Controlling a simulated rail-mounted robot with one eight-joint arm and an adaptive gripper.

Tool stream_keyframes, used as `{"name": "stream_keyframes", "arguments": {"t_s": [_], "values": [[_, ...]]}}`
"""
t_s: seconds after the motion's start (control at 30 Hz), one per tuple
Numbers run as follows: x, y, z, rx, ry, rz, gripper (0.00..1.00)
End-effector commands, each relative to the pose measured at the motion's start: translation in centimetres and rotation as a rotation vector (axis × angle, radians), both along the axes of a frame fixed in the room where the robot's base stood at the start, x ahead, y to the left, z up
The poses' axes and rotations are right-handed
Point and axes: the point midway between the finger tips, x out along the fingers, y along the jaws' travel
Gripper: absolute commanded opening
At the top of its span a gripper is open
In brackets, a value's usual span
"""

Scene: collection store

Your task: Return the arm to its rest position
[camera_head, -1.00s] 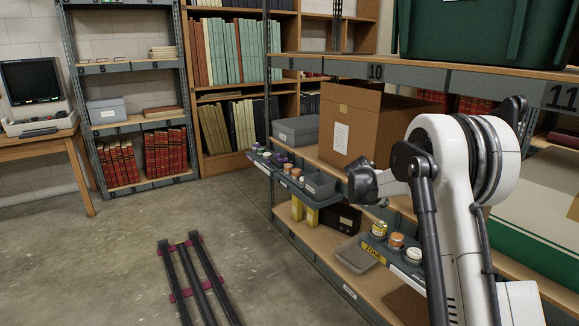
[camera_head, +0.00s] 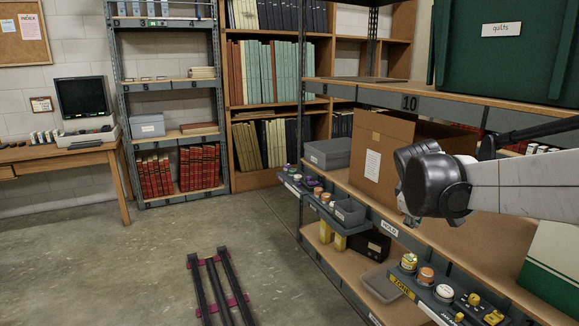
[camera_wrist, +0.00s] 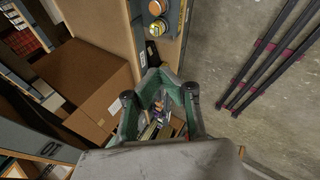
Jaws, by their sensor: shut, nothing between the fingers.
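My gripper (camera_wrist: 160,73) shows in the wrist view, its green fingers drawn together at the tips with nothing held. It points down past the shelf edge near the bare concrete floor. In the head view my arm (camera_head: 520,178) reaches in from the right edge, roughly level, in front of the shelving. Its dark wrist joint (camera_head: 435,185) is in front of the cardboard box (camera_head: 383,150). Most of the gripper is hidden below that joint. I cannot tell the exact gap between arm and box.
Shelving with a green crate (camera_head: 510,50), a grey box (camera_head: 327,153), small jars (camera_head: 426,275) and trays lines the right side. A dark rail set (camera_head: 221,290) lies on the floor. The floor (camera_head: 150,250) at left is open, up to a desk (camera_head: 65,155).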

Motion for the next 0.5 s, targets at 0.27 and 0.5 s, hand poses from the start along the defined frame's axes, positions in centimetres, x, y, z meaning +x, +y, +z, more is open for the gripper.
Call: {"name": "stream_keyframes", "arguments": {"t_s": [0.27, 0.5], "values": [[-8.4, 3.6, 2.5, 0.184, -0.077, -0.119, 0.00], [-15.3, 6.3, 2.9, 0.346, -0.128, -0.229, 0.00]]}}
